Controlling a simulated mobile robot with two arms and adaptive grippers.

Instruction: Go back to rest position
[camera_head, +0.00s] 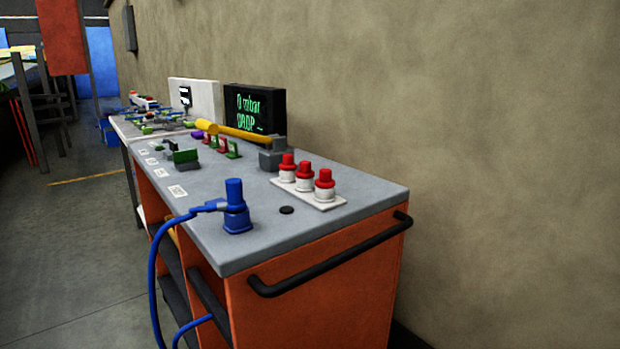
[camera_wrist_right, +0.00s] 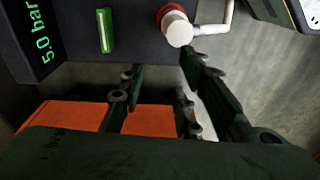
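Neither of my grippers shows in the head view. In the right wrist view, my right gripper (camera_wrist_right: 161,72) shows as dark fingers with a gap between them. It looks open, and nothing is visible between the fingertips. Beyond the fingers are a dark panel with a green "5.0 bar" readout (camera_wrist_right: 43,38), a green lit strip (camera_wrist_right: 105,30) and a red and white fitting (camera_wrist_right: 177,25) joined to a white pipe. The fingers appear apart from these. My left gripper is hidden from both views.
An orange workbench (camera_head: 320,290) with a grey top and black handle stands along the wall. On it are a blue tool (camera_head: 237,208) with a trailing blue cable, red-capped white fittings (camera_head: 304,178) and a black display (camera_head: 255,108). Floor (camera_head: 80,230) left of the bench is clear.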

